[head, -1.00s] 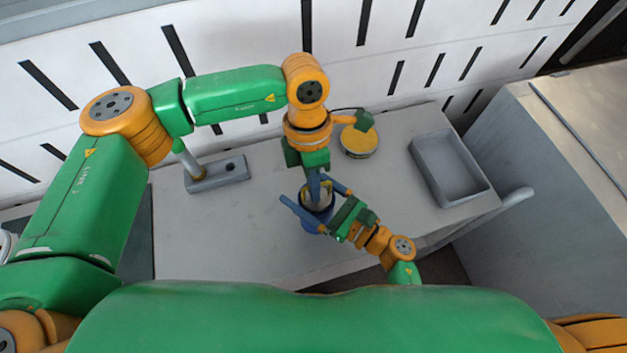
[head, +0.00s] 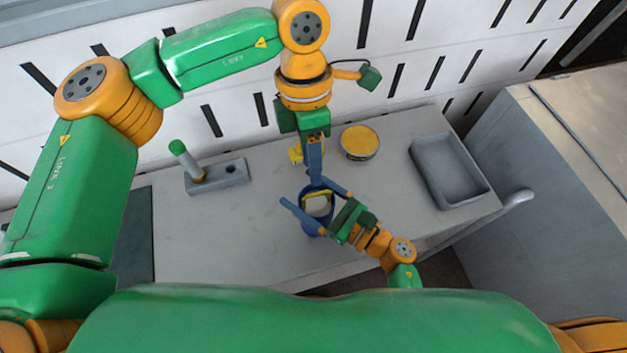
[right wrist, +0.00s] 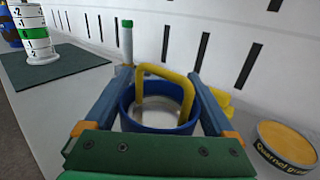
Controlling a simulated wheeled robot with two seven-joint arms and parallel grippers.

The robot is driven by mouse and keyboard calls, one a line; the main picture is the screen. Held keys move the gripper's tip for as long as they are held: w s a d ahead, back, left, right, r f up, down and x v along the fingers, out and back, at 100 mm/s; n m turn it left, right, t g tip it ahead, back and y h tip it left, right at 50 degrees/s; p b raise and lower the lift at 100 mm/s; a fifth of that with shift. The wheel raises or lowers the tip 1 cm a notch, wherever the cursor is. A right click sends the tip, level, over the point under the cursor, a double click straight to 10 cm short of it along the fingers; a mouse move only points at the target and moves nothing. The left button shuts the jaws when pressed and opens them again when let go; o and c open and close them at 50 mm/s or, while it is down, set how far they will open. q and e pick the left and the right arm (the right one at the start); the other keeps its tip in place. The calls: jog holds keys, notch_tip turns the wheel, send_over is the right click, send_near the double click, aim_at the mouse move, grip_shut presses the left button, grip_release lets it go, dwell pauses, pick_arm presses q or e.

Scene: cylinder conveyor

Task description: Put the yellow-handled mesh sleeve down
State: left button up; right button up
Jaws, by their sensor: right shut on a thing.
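A blue round cup (head: 311,222) stands near the front of the table, and it also shows in the right wrist view (right wrist: 160,126). The sleeve's yellow handle (right wrist: 165,71) arches up out of the cup; its lower part is inside, and I cannot make out the mesh. In the head view the handle (head: 317,196) lies across the cup mouth. My right gripper (head: 316,208) is shut on the cup, one finger on each side. My left gripper (head: 314,172) is above and behind the cup, pointing down, seen edge-on, with nothing visible in it.
A grey block (head: 218,178) with a green-topped rod stands to the left. A yellow-topped tin (head: 359,142) and a grey tray (head: 424,178) are to the right. A yellow object (right wrist: 220,99) lies behind the cup. A numbered white cylinder (right wrist: 37,40) stands on a dark mat (right wrist: 70,66).

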pick_arm(q)
jog(key=r, duration=0.3)
jog(key=w+r, duration=0.1)
jog(key=r, duration=0.1)
jog(key=shift+a+r, duration=0.1)
jog(key=shift+r, duration=0.05)
pick_arm(e)
jog(key=o, duration=1.2)
